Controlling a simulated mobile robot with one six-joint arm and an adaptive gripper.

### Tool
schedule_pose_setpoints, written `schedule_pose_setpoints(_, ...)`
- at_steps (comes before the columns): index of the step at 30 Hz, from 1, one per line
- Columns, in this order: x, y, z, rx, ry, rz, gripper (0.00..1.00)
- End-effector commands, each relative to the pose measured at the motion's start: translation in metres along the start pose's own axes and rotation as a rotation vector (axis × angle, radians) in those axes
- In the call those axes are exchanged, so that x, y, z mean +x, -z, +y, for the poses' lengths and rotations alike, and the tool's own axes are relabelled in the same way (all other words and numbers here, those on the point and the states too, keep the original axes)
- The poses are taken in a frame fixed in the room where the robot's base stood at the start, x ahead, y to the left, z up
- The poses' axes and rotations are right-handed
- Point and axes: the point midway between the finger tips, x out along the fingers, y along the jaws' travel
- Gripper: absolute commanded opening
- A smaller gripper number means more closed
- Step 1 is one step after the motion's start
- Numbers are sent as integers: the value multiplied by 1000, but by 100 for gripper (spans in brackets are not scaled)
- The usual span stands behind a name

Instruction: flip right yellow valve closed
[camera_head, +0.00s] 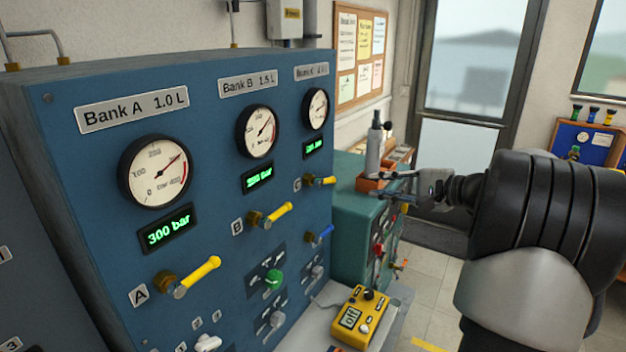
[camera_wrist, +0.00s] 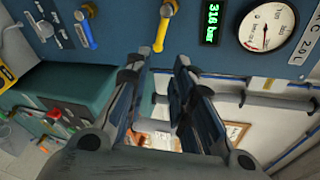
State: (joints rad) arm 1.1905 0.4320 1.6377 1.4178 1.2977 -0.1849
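The right yellow valve, marked C (camera_head: 320,181), is on the blue panel (camera_head: 80,160) below the rightmost gauge. Its yellow handle points right in the head view. In the wrist view its handle (camera_wrist: 163,28) shows at top centre, just beyond my fingertips. My gripper (camera_head: 378,186) is to the right of this valve in the head view, apart from it. In the wrist view my gripper (camera_wrist: 158,72) shows two dark fingers with an empty gap between them. The handle lies roughly in line with the gap, and I see no contact.
Yellow valves B (camera_head: 269,215) and A (camera_head: 190,276) are farther left. A teal cabinet (camera_head: 350,215) stands behind my gripper. A yellow meter (camera_head: 360,317) lies on the ledge.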

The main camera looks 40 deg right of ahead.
Motion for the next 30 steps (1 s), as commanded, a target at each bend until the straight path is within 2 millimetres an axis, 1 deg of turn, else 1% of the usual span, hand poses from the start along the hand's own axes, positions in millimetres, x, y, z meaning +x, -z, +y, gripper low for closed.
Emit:
schedule_pose_setpoints(2,6,1,0,1,4,0,22)
schedule_pose_setpoints(5,21,0,1,1,2,-3,22)
schedule_pose_setpoints(15,96,-1,2,0,-1,-4,22)
schedule_pose_setpoints(21,136,-1,1,0,-1,-2,22)
schedule_pose_setpoints(24,152,0,1,0,0,-1,22)
schedule_pose_setpoints(27,164,0,0,0,0,-2,22)
schedule_pose_setpoints(30,170,0,1,1,-1,0,22)
